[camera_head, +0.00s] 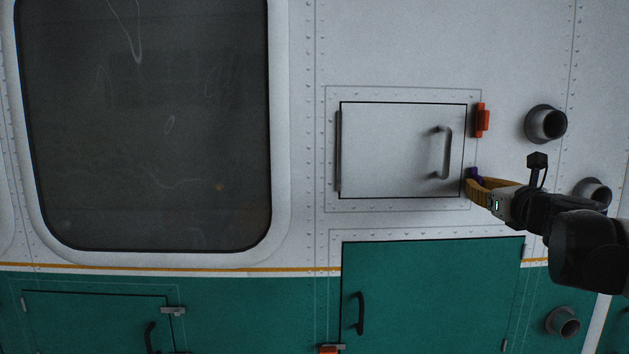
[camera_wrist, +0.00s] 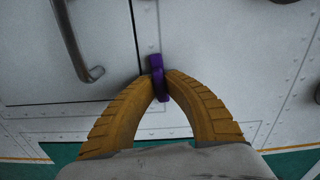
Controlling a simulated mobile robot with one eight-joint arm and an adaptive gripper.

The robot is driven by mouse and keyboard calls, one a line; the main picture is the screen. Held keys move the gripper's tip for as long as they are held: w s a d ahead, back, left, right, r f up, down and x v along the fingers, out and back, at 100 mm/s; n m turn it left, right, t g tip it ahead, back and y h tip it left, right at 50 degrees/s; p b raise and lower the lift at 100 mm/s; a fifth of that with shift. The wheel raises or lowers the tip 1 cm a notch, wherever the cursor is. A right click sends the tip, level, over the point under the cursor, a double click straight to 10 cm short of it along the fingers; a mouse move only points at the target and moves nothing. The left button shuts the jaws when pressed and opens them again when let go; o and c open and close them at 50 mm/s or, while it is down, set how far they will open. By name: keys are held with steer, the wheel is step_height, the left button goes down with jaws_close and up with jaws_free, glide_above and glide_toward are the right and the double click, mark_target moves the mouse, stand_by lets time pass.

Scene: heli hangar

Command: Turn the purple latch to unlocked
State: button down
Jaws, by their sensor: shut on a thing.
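The purple latch (camera_head: 473,174) sits at the lower right edge of a closed grey panel door (camera_head: 390,150). My gripper (camera_head: 474,184) reaches in from the right. Its two yellow fingers close on the latch from both sides, and their tips (camera_wrist: 158,84) touch it in the wrist view. The fingers partly hide the latch in the head view.
An orange latch (camera_head: 483,120) is at the door's upper right edge. The door has a grey handle (camera_head: 445,153). Two round pipe stubs (camera_head: 546,124) (camera_head: 592,192) stick out at the right, one close to my arm. A green door (camera_head: 430,295) lies below, a dark window (camera_head: 145,125) to the left.

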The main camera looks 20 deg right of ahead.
steer(key=shift+m, duration=0.6)
steer(key=c, duration=1.5)
jaws_free()
steer(key=shift+o, duration=0.2)
steer(key=v, duration=0.7)
steer(key=shift+s, duration=0.2)
steer(key=shift+a, duration=0.1)
